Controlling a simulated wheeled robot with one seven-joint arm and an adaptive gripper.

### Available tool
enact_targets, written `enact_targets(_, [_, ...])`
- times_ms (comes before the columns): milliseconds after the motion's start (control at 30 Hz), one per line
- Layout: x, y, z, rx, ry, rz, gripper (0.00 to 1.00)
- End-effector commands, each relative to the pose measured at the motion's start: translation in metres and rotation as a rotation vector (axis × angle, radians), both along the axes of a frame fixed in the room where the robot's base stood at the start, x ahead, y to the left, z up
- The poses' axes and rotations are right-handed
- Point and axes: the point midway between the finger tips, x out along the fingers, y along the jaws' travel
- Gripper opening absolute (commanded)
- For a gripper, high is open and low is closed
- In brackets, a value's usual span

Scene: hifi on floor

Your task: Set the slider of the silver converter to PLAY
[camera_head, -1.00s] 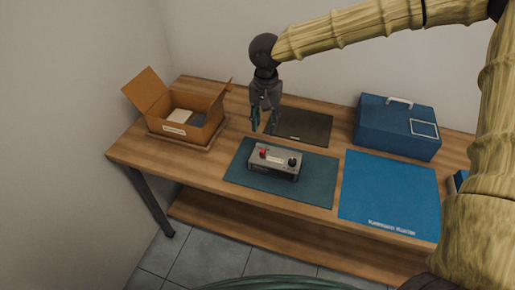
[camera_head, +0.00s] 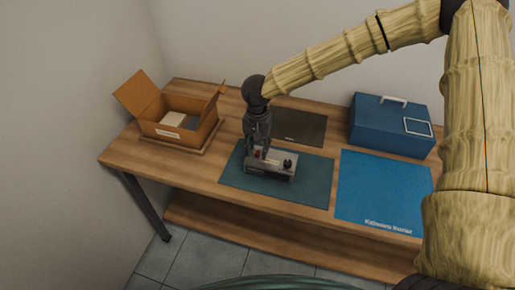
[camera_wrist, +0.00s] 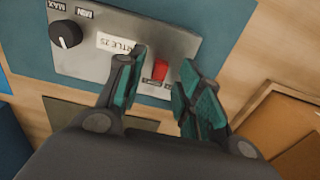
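The silver converter (camera_head: 270,170) lies on a dark teal mat (camera_head: 308,190) on the table. In the wrist view its grey top (camera_wrist: 95,65) carries a red slider (camera_wrist: 160,70), a black knob (camera_wrist: 66,34) marked MIN and MAX, and a white label (camera_wrist: 120,44). Small labels beside the slider are too small or partly hidden to read. My gripper (camera_head: 256,151) is over the slider end of the converter, pointing down. In the wrist view its two teal fingertips (camera_wrist: 160,78) are apart, one on each side of the red slider. I cannot tell whether they touch it.
An open cardboard box (camera_head: 180,120) stands at the left of the table. A dark mat (camera_head: 302,125) lies behind the converter. A blue case (camera_head: 390,122) stands at the back right, and a bare blue mat (camera_head: 385,190) lies right of the converter.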

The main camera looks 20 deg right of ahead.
Motion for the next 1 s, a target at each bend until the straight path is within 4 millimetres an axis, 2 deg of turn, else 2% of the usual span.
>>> enact_targets(133, [-0.0004, -0.0007, -0.0075, -0.001, 0.001, 0.000, 0.36])
enact_targets(433, [-0.0005, -0.0010, -0.0090, 0.000, 0.000, -0.001, 0.36])
enact_targets(633, [-0.0006, -0.0011, -0.0088, -0.001, 0.001, -0.001, 0.00])
enact_targets(1000, [-0.0004, -0.0056, -0.0066, 0.000, 0.001, -0.013, 0.00])
